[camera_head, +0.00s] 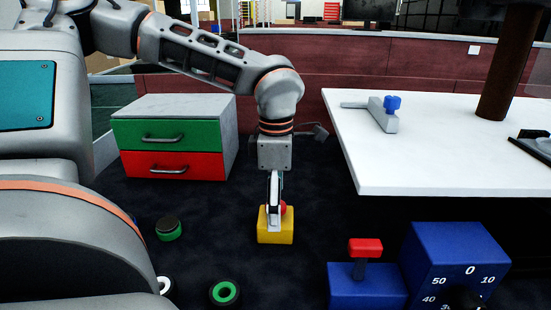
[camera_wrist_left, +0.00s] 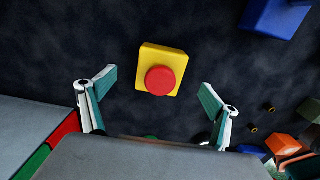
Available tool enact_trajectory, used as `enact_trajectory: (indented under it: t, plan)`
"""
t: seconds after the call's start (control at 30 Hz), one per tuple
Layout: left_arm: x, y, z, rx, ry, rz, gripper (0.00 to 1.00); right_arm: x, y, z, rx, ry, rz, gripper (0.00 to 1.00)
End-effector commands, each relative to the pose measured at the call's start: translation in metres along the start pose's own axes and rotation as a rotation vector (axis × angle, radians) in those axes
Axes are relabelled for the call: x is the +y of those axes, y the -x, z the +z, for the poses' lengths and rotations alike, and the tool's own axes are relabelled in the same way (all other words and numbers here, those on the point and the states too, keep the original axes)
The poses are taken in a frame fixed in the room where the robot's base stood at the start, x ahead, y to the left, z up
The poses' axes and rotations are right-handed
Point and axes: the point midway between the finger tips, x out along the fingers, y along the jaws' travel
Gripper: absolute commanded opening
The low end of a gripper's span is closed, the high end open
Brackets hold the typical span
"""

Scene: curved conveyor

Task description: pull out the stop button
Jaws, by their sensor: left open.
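The stop button is a yellow box (camera_head: 276,232) with a round red knob (camera_head: 283,207) on the dark surface, near the middle of the head view. In the left wrist view, the yellow box (camera_wrist_left: 147,57) and red knob (camera_wrist_left: 160,80) lie ahead of and between the fingers. My left gripper (camera_head: 273,215) points down over the button in the head view and partly hides it. In the left wrist view my left gripper (camera_wrist_left: 157,87) is wide open, with nothing between its pads. Whether a finger touches the button I cannot tell. My right gripper is not in view.
A drawer box with green and red fronts (camera_head: 170,148) stands at left. Green round pieces (camera_head: 169,229) lie nearby. A blue box with a red lever (camera_head: 366,248) and a blue dial box (camera_head: 452,262) stand at right, below a white table (camera_head: 440,150).

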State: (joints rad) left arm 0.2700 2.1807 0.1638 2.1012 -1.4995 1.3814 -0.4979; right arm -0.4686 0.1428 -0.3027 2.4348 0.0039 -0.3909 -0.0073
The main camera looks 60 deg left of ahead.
Motion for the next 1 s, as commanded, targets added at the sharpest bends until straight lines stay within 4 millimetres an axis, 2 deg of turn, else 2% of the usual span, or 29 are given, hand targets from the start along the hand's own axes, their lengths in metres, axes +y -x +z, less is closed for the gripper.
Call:
enact_trajectory:
  t: [0.7,1.0]
  plan:
    - [0.0,0.065,0.0,-0.003,0.0,0.003,0.89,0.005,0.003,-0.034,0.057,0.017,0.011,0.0]
    - [0.0,0.069,0.0,0.0,0.0,0.0,0.89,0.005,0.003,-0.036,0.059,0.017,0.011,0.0]
